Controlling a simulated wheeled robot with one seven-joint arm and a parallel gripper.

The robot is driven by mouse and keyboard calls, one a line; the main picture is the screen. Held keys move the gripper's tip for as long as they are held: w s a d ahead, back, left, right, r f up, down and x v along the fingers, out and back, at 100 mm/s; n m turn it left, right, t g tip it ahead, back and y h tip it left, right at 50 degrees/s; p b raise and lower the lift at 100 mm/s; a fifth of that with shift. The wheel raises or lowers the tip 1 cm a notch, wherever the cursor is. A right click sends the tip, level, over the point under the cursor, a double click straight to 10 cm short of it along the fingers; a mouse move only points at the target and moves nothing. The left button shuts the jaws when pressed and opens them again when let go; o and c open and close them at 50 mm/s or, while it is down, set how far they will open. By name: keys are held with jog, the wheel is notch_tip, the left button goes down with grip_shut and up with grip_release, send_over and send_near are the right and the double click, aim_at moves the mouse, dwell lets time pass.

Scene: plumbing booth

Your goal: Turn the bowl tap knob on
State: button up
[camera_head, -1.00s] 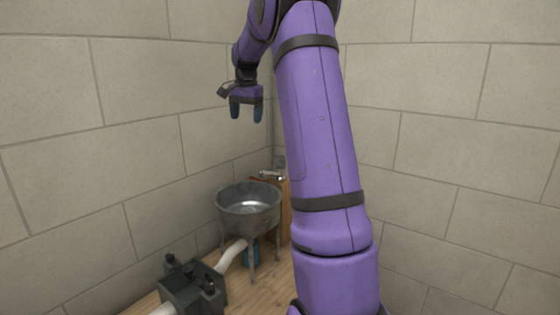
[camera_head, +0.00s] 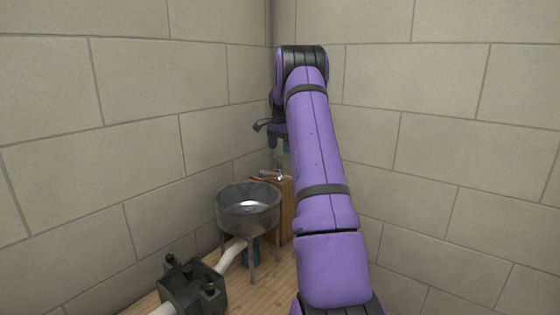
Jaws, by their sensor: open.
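The bowl (camera_head: 248,210) is a grey metal basin on thin legs, left of centre near the wall corner. The small metallic tap (camera_head: 269,174) sits just behind the bowl, at the top of a wooden block (camera_head: 287,210). Its knob is too small to make out clearly. My arm hides part of the gripper's right side.
A dark grey box-like fitting (camera_head: 192,288) with black knobs stands at the lower left. A white pipe (camera_head: 231,256) runs from it toward the bowl. Stone-block walls meet in a corner behind the tap. The wooden surface (camera_head: 262,291) in front of the bowl is clear.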

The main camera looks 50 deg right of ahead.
aim_at(280, 156)
notch_tip(280, 156, down, 6)
jog(key=shift+r, duration=0.15)
dwell(0.3)
jog(key=c, duration=0.9)
